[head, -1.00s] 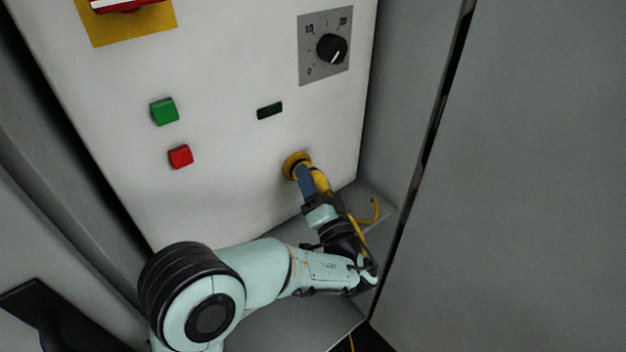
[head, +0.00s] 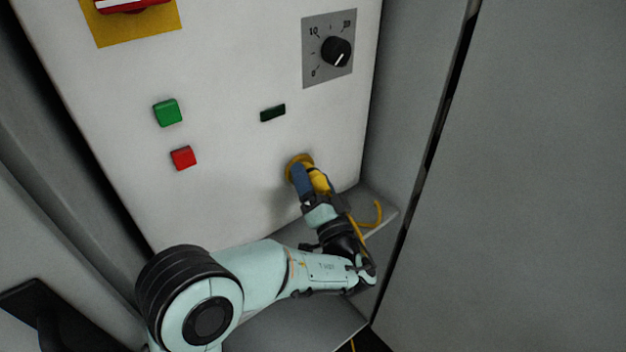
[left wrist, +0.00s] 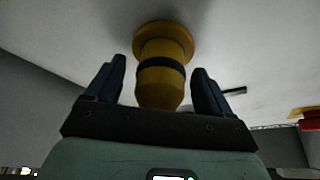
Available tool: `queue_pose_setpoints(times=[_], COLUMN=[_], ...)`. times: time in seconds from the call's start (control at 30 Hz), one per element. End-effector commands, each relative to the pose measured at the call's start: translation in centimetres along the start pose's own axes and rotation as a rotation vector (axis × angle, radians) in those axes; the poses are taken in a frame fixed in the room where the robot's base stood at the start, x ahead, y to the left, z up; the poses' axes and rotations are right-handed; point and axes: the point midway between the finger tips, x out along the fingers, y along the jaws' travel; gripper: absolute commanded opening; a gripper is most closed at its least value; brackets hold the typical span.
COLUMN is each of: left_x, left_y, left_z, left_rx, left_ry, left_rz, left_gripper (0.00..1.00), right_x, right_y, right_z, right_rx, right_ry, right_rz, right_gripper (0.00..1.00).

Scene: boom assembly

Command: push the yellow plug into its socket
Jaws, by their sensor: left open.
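The yellow plug (head: 319,182) is at the yellow round socket (head: 299,162) low on the white panel. In the left wrist view the plug (left wrist: 160,88) has a dark band and points straight into the socket's flange (left wrist: 163,38), with no gap that I can see between them. My left gripper (head: 308,181) is at the plug. In the left wrist view its two blue fingers (left wrist: 158,84) stand open, one on each side of the plug, with space between finger and plug. My right gripper is not in view.
The panel carries a green button (head: 168,112), a red button (head: 183,158), a dark slot (head: 272,113) and a black dial (head: 336,51). A yellow cable (head: 377,213) loops over the grey ledge below. A grey wall (head: 540,180) stands close on the right.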

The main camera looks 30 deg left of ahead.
Motion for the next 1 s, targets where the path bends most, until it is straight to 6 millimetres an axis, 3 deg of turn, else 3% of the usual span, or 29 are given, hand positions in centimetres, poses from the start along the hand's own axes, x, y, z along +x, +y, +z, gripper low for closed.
queue_pose_setpoints(times=[0.13, 0.5, 0.63, 0.8, 1.0], left_x=[0.0, -9.0, -11.3, -13.0, -13.4], left_y=[0.0, 0.2, 0.1, 0.0, 0.0], left_z=[0.0, 0.0, 0.0, 0.0, 0.0], left_rx=[0.000, 0.000, 0.000, 0.000, -0.001], left_ry=[0.000, 0.004, 0.003, 0.002, 0.001], left_rz=[0.000, 0.004, 0.003, 0.000, 0.000], left_gripper=[0.82, 0.82, 0.82, 0.82, 0.82], right_x=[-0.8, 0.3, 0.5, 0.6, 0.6], right_y=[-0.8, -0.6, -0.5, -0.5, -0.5], right_z=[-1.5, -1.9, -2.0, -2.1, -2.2], right_rx=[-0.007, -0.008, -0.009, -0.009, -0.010], right_ry=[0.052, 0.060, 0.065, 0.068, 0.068], right_rz=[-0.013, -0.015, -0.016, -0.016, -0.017], right_gripper=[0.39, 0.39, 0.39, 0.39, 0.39])
